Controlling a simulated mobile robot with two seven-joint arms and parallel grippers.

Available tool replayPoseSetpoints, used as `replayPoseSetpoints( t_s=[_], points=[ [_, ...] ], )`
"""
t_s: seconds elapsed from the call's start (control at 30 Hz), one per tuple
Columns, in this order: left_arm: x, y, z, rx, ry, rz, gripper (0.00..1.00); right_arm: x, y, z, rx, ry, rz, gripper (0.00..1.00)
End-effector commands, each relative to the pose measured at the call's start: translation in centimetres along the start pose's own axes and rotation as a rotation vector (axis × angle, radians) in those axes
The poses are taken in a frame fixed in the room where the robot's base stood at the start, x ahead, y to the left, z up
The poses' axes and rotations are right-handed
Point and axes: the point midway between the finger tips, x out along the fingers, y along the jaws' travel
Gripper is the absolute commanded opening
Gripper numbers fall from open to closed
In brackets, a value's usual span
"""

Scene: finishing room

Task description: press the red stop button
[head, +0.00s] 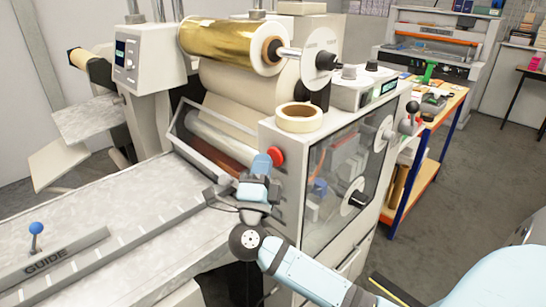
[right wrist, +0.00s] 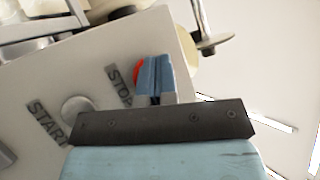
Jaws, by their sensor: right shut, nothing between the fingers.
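The red stop button (head: 275,154) is on the front panel of the light grey machine, near its upper left corner. My right gripper (head: 261,161) is just beside it in the head view, its light blue fingers shut and empty. In the right wrist view the shut fingers (right wrist: 154,77) cover most of the stop button (right wrist: 138,70); only a red edge shows, next to the "STOP" lettering. I cannot tell whether the fingertips touch the button. My left gripper is in neither view.
A pale start button (right wrist: 77,106) is beside "START" lettering on the same panel. A tape roll (head: 299,117) lies on the cabinet top. A gold foil roll (head: 228,43) is above. The guide table (head: 120,205) extends left; an orange-edged bench (head: 446,110) stands right.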

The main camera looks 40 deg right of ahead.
Motion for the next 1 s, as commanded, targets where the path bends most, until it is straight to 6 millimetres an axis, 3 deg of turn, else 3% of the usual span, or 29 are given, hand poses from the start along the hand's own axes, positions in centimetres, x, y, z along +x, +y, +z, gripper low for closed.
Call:
replayPoseSetpoints(
  t_s=[0.57, 1.0],
  points=[
    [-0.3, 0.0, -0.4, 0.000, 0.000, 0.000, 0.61, -1.0, -0.7, 0.7, 0.000, -0.001, 0.001, 0.00],
    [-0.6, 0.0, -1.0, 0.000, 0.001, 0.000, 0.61, -3.8, -2.8, 2.8, 0.000, -0.001, 0.002, 0.00]
  ],
)
